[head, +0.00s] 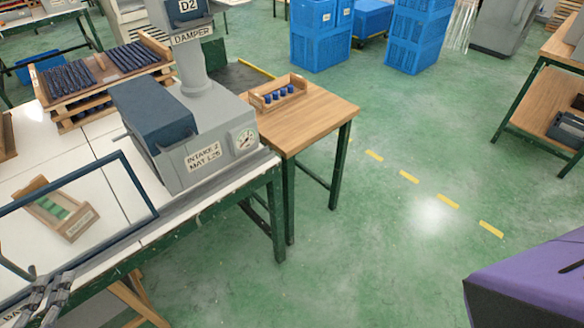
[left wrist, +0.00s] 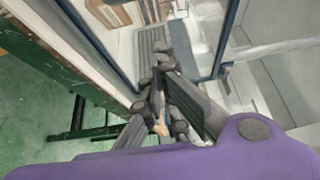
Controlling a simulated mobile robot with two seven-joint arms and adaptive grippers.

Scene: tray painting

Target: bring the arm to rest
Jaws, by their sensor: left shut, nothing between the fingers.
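My left gripper (head: 48,288) is at the bottom left corner of the head view, over the near edge of the white-topped workbench (head: 95,150). Its fingers are together with nothing between them. They also show in the middle of the left wrist view (left wrist: 163,72), close to a dark blue frame. Only part of the gripper shows in the head view. My right gripper is not in view.
The dark blue frame (head: 137,184) stands around a wooden tray with green pieces (head: 75,228). A grey machine (head: 218,125) sits at the bench's right end. A wooden table (head: 325,112) holds a small tray (head: 265,103).

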